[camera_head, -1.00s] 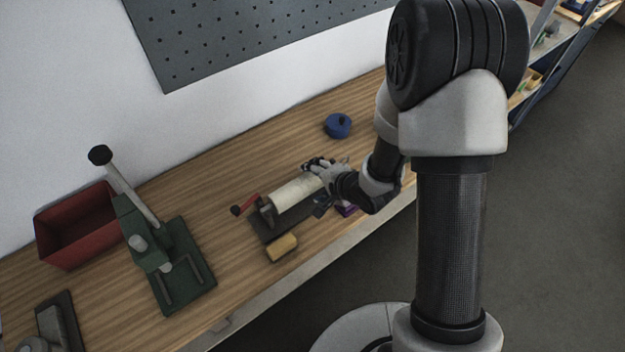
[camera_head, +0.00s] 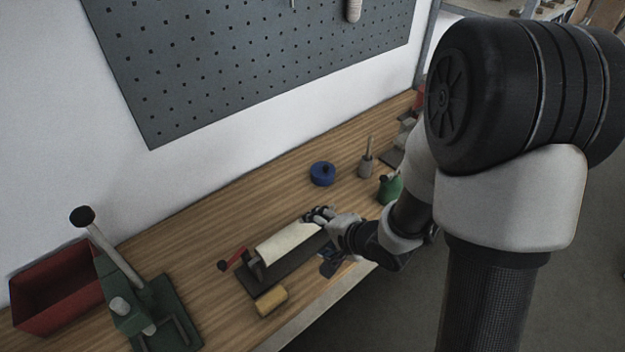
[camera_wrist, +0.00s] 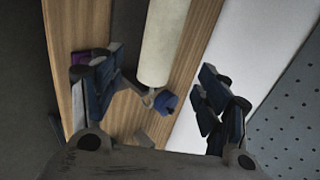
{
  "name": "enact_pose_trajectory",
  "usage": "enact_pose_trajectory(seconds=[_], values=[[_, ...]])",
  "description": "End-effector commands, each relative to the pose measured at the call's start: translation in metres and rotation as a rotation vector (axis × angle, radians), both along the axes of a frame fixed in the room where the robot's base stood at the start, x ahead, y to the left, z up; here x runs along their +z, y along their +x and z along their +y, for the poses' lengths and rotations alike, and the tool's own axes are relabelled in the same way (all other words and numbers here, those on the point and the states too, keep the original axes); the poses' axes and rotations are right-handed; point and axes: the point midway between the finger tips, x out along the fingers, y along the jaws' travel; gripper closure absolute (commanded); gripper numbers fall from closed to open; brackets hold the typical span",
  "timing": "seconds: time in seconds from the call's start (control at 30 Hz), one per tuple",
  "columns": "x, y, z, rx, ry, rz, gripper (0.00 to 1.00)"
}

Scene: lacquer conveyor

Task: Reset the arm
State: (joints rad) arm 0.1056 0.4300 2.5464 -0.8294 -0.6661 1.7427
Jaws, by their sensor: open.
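My arm reaches in from the right in the head view, and my gripper (camera_head: 322,214) is over the workbench at the right end of a cream roller (camera_head: 284,243). In the wrist view my gripper (camera_wrist: 158,95) has its two dark fingers spread wide, with nothing held between them. The roller (camera_wrist: 164,40) shows beyond and between the fingers there. I cannot tell how high the fingers are above it. The roller sits on a dark base with a red crank handle (camera_head: 232,259) at its left end.
A green lever press (camera_head: 130,310) and red bin (camera_head: 55,288) stand at the left. A yellow block (camera_head: 271,301) lies in front of the roller. A blue round container (camera_head: 322,173), a green can (camera_head: 389,188) and a pegboard (camera_head: 250,60) are behind. Bare wood lies behind the roller.

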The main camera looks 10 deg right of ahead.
Motion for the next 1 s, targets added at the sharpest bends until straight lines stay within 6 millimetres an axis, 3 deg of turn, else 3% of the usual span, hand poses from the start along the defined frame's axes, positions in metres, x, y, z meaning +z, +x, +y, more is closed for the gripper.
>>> enact_pose_trajectory(seconds=[0.17,0.27,0.47,0.57,0.7,0.83,1.0], values=[[0.002,0.001,-0.002,0.001,-0.012,-0.005,0.31],[0.012,0.005,-0.013,0.013,-0.09,-0.034,0.31],[0.066,0.004,-0.066,0.075,-0.463,-0.103,0.31],[0.098,-0.014,-0.09,0.124,-0.641,-0.087,0.31],[0.136,-0.058,-0.107,0.234,-0.81,-0.034,0.31],[0.161,-0.11,-0.104,0.386,-0.884,0.017,0.31],[0.177,-0.17,-0.086,0.602,-0.898,0.034,0.31]])
